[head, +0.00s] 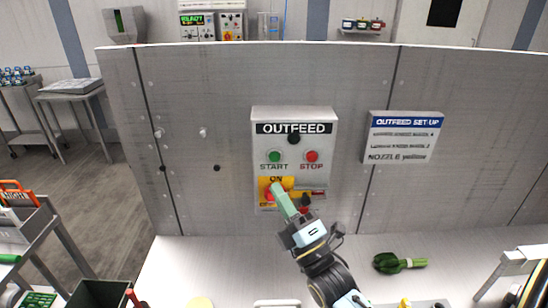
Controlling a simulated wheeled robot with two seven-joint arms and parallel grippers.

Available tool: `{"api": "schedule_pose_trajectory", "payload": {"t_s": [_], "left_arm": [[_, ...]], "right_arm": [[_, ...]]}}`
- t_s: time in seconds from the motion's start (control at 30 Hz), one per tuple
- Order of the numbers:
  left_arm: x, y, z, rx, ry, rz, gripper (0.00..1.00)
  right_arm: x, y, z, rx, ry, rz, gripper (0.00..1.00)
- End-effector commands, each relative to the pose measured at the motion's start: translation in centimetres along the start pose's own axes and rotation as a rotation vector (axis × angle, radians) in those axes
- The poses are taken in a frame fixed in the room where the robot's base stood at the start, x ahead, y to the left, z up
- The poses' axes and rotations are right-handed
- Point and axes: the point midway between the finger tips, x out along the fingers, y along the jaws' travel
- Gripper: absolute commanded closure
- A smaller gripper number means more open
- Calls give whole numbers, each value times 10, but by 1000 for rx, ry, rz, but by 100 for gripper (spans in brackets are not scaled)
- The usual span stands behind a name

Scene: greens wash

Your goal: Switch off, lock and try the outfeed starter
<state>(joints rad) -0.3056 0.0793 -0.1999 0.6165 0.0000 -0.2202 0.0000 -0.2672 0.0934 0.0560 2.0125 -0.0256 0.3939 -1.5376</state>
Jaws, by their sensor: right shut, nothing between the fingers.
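The outfeed starter (294,142) is a grey box on the upright metal panel, labelled OUTFEED. It has a black knob (293,138) at the top, a green START button (275,156) and a red STOP button (312,156). Below is a yellow switch plate (264,183) with a red rotary part (269,194); ON shows at its top. My right gripper (278,188) is shut and empty, its green fingertips in front of the switch, covering part of it. I cannot tell whether they touch it. Small dark and red parts show beside the fingers. My left gripper is not in view.
An OUTFEED SET-UP sign (402,137) hangs right of the starter. A green leafy vegetable (398,263) lies on the white bench (210,262). A dark bin (98,293) stands at the lower left, near a trolley (45,225). The panel limits reach forward.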

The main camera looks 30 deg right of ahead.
Motion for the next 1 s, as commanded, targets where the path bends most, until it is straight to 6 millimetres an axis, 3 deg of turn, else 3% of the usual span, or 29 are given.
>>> {"api": "schedule_pose_trajectory", "payload": {"t_s": [0.63, 1.0], "left_arm": [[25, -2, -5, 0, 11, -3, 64], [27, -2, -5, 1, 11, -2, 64]], "right_arm": [[51, -39, 37, 0, 1, 0, 100], [61, -45, 44, 1, 0, -1, 100]]}}
